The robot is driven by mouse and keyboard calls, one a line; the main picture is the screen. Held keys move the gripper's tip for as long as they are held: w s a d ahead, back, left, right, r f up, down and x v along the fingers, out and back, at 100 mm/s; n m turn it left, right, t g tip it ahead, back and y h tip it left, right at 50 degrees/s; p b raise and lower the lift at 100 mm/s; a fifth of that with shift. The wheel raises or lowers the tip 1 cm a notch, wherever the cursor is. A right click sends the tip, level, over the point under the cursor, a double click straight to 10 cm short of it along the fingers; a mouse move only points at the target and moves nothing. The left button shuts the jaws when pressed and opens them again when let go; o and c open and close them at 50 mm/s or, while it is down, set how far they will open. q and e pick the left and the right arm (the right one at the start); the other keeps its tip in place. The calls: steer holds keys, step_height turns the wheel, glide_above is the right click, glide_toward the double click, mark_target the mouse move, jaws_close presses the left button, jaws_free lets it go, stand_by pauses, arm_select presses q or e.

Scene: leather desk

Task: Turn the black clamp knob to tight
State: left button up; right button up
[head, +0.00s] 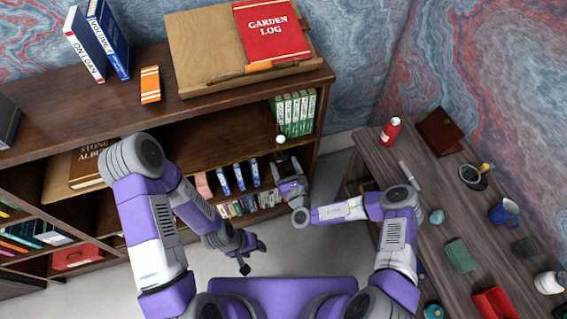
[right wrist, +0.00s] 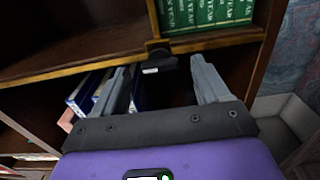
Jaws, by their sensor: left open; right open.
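The black clamp knob (right wrist: 168,63) shows in the right wrist view, just below the edge of a bookshelf board. A small white mark shows on the clamp there. My right gripper (right wrist: 158,70) is open, with one finger on each side of the knob and a gap to both. My left gripper (head: 254,254) is open and empty over the floor, away from the clamp. The knob's turn position cannot be told.
Green books (right wrist: 205,14) stand on the shelf above the clamp. Blue-and-white books (right wrist: 88,92) stand on the shelf below, close to the left finger. A wooden desk (head: 405,170) on the right holds a red bottle (head: 390,131), a blue mug (head: 504,211) and other items.

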mark_target(281, 157)
steer(key=shift+x, duration=1.15)
steer(key=c, duration=1.1)
steer(key=shift+o, duration=0.2)
